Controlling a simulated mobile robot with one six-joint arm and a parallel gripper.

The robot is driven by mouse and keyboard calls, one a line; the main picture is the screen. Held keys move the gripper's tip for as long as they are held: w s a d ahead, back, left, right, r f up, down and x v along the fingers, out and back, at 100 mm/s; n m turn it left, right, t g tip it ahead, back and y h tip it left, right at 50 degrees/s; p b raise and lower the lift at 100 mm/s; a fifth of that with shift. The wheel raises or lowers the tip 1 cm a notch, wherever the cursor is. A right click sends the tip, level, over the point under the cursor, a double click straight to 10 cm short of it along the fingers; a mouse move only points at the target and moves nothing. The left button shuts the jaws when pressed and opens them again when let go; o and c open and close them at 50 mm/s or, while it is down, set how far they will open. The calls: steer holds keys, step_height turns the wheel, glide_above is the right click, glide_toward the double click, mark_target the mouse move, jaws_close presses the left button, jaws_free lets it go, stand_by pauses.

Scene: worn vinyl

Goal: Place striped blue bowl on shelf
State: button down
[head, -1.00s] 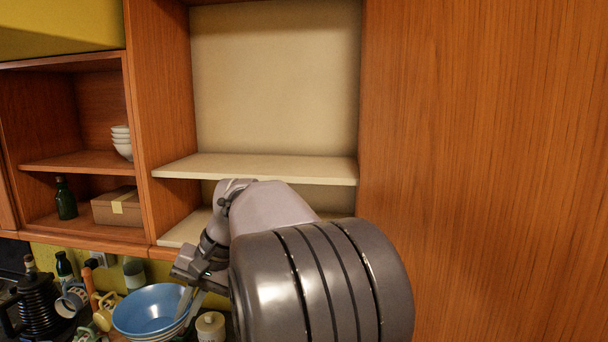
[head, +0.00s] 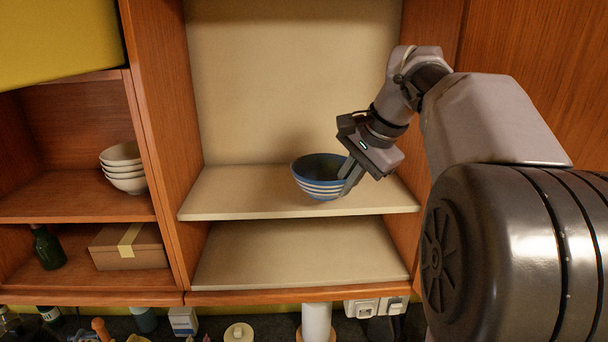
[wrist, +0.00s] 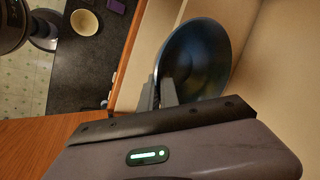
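The striped blue bowl (head: 318,178) is upright at the upper cream shelf (head: 235,196) of the open cabinet, near its front edge. I cannot tell whether its base touches the board. My gripper (head: 349,180) comes from the right and is shut on the bowl's right rim. In the wrist view the bowl (wrist: 200,60) shows its dark blue inside. The two fingers (wrist: 158,94) there stand close together, with the rim between them. The fingertips are partly hidden by the bowl.
A lower shelf (head: 300,260) is empty. The left cabinet holds stacked white bowls (head: 123,168), a green bottle (head: 46,247) and a cardboard box (head: 128,247). Upright wooden panels bound the shelf on both sides. The upper shelf is clear left of the bowl.

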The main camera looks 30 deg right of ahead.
mark_target(303, 169)
steer(key=w+a+p, duration=0.1)
steer(key=w, duration=0.2)
steer(key=w+a+p, duration=0.1)
steer(key=w, duration=0.3)
steer(key=w+a+p, duration=0.1)
steer(key=w+a, duration=0.1)
steer(key=w, duration=0.1)
steer(key=shift+w+a+f, duration=0.1)
steer(key=shift+w+f, duration=0.15)
steer(key=shift+f, duration=0.15)
step_height(303, 169, down, 3)
steer(key=shift+f, duration=0.4)
steer(key=shift+f, duration=0.1)
steer(key=c, duration=1.6)
jaws_free()
